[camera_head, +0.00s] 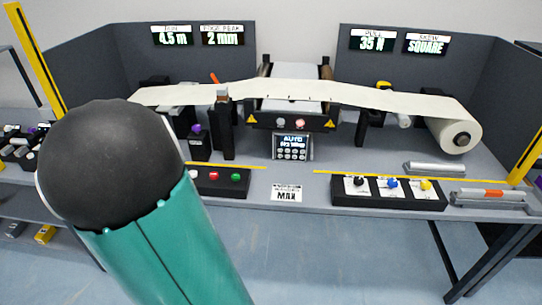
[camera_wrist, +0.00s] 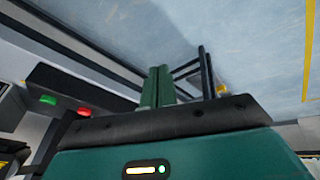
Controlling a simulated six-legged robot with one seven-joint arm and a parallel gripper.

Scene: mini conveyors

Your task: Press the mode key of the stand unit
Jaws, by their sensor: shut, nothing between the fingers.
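The stand unit (camera_head: 292,146) is a small panel with a lit display reading "AUTO" and rows of small round keys below it. It stands at the centre of the bench in the head view, under the middle machine. The key labels are too small to read, so I cannot tell which one is the mode key. My gripper (camera_wrist: 157,72) shows in the wrist view with its green fingers shut and empty. It is apart from the button box there. The stand unit is not recognisable in the wrist view, and my arm hides the gripper in the head view.
A black button box (camera_head: 220,180) with red and green buttons lies left of the stand unit; it also shows in the wrist view (camera_wrist: 100,83). A knob box (camera_head: 388,192) lies to the right. A "MAX" label (camera_head: 287,193) is between them. A paper web (camera_head: 300,91) runs above.

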